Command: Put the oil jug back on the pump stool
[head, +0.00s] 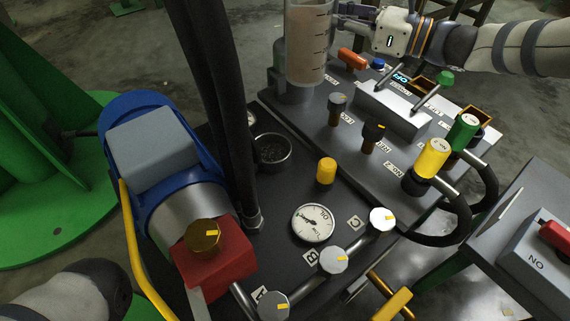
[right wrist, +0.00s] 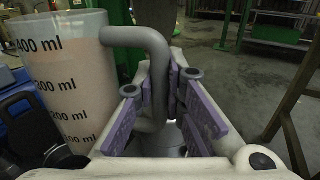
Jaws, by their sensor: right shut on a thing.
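The oil jug (head: 308,40) is a clear measuring cylinder with scale marks and pinkish-beige contents. It is upright at the top of the head view, and its top is cut off. It also shows at the left of the right wrist view (right wrist: 65,75), with ml marks and a grey bent handle (right wrist: 154,45). My right gripper (head: 345,18) is shut on this handle, with the purple finger pads (right wrist: 165,95) on either side. A grey round stand (head: 292,94), perhaps the pump stool, shows at the jug's base. I cannot tell whether they touch.
The dark panel with knobs carries an orange handle (head: 352,58), a metal block (head: 393,108) and green and yellow capped plugs (head: 433,158) near the jug. Black hoses (head: 225,110) rise left of it. A blue motor (head: 150,150) and gauge (head: 313,223) are nearer.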

